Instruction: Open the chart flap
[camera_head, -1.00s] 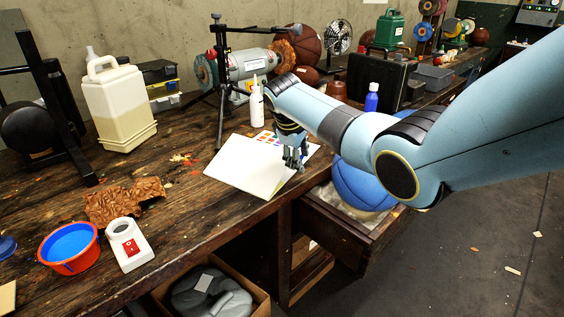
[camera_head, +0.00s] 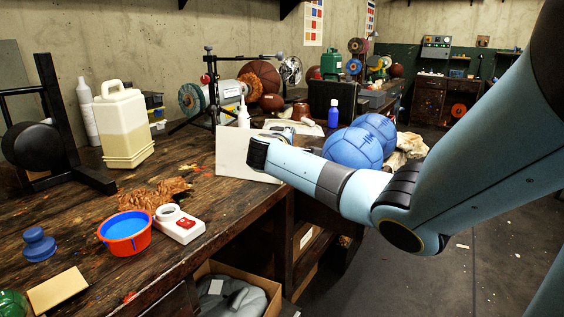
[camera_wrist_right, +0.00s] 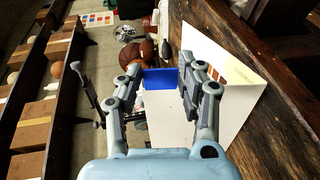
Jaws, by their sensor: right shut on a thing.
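The chart is a white folder on the workbench. Its white flap (camera_head: 237,152) stands raised and tilted in the head view, partly hidden by my right forearm. In the right wrist view, the flap (camera_wrist_right: 169,118) hangs between my fingers, with a blue strip (camera_wrist_right: 160,78) at its edge. My right gripper (camera_wrist_right: 163,80) is shut on the flap at this strip. The inner page (camera_wrist_right: 236,72) shows orange-brown swatches beside the right finger. In the head view, my right gripper is mostly hidden behind the wrist. My left gripper is not in view.
Behind the chart stand a white squeeze bottle (camera_head: 243,113), a black tripod (camera_head: 211,90) and a blue bottle (camera_head: 333,113). An orange tub (camera_head: 125,232) and a white switch box (camera_head: 180,224) are nearer, at left.

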